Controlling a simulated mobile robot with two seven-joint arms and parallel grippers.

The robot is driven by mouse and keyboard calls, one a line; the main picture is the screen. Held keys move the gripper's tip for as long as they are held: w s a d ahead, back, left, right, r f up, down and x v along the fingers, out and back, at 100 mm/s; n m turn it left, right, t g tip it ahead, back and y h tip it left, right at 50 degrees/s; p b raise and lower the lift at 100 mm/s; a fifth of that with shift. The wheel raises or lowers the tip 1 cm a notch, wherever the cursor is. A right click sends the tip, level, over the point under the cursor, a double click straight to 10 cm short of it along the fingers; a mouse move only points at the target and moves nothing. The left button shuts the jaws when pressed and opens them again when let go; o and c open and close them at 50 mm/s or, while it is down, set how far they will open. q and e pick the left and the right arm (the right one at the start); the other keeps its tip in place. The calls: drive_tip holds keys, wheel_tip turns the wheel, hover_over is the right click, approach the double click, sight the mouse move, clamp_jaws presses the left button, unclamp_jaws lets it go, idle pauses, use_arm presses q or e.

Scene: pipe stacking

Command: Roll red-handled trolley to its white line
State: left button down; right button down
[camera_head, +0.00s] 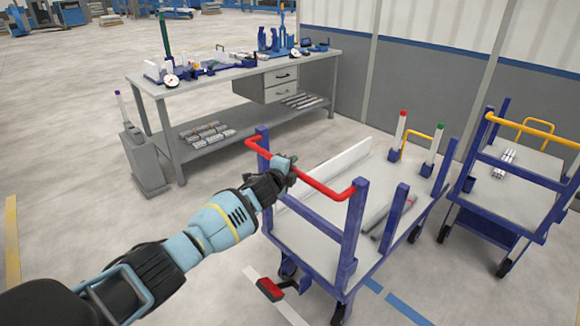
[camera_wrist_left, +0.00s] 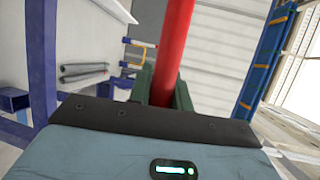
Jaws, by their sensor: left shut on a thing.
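The red-handled trolley stands in the middle right of the head view, with a grey deck (camera_head: 330,228) and blue corner posts. Its red handle bar (camera_head: 322,188) runs across the near end between two posts. My left gripper (camera_head: 285,168) is shut on the red handle, near the middle of the bar. In the left wrist view the red handle (camera_wrist_left: 172,50) passes between the dark green fingers (camera_wrist_left: 160,88). A white line (camera_head: 276,298) lies on the floor by the trolley's near left wheel, beside a red pedal (camera_head: 270,289). My right gripper is not in view.
A yellow-handled trolley (camera_head: 520,170) stands close on the right. A grey workbench (camera_head: 240,75) with tools is behind on the left, with a grey stand (camera_head: 145,155) at its end. Blue floor lines (camera_head: 405,308) lie right of the trolley. The left floor is open.

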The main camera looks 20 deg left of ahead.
use_arm(q)
drive_tip(key=shift+s+f, duration=0.1)
drive_tip(key=shift+f, duration=0.1)
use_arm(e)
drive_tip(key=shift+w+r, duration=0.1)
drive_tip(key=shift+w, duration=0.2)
use_arm(q)
drive_tip(key=c, duration=1.6)
unclamp_jaws()
drive_tip(key=shift+a, duration=0.1)
drive_tip(key=o, duration=0.3)
drive_tip(key=shift+s+a+r, duration=0.1)
drive_tip(key=shift+s+r, duration=0.1)
drive_tip(key=shift+w, duration=0.1)
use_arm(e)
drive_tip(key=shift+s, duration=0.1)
use_arm(q)
drive_tip(key=shift+s+r, duration=0.2)
drive_tip(key=shift+s, duration=0.3)
drive_tip(key=s+p, duration=0.2)
drive_tip(key=s, duration=0.4)
drive_tip(key=shift+s+r, duration=0.4)
drive_tip(key=shift+r, duration=0.05)
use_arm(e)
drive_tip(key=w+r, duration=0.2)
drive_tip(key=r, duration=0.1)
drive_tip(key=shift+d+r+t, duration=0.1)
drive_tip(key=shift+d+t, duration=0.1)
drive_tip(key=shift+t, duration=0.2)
